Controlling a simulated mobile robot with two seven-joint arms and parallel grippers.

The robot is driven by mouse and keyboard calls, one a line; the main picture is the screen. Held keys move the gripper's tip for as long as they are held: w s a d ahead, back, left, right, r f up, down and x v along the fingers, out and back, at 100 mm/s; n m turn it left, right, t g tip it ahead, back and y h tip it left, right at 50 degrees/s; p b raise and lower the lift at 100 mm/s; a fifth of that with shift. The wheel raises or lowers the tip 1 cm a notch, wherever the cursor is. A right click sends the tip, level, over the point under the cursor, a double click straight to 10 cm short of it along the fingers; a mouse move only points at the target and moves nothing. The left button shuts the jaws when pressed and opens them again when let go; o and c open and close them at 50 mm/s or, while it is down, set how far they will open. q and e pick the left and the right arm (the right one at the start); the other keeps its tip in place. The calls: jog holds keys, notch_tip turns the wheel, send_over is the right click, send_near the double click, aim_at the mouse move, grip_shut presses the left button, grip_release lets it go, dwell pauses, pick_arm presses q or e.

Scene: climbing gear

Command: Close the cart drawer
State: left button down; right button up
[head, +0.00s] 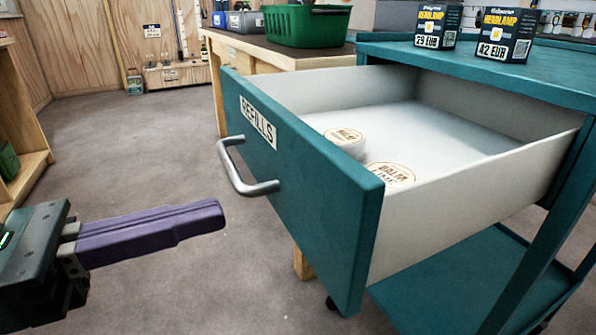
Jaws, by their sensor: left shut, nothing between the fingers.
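The cart drawer (315,205) stands pulled out of the teal cart (540,75). Its teal front carries a "REFILLS" label (258,122) and a grey metal bar handle (240,172). Inside the white drawer lie two round, pale tins (392,173) with printed lids, near the front. My left gripper (222,215) comes in from the left with purple fingers shut and empty. Its tips show a little left of and below the handle in the picture, apart from it. My right gripper is not in view.
Two headlamp boxes (507,35) stand on the cart top. Behind is a wooden table (280,52) with a green crate (305,25). A wooden shelf (25,150) stands at the left. The grey floor between is clear. The cart has a lower shelf (500,265).

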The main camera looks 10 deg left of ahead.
aim_at(293, 193)
pick_arm(q)
jog(key=x, duration=0.6)
jog(key=shift+a, duration=0.1)
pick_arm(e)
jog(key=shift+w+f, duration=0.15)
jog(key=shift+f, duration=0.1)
pick_arm(q)
jog(key=shift+w, duration=0.1)
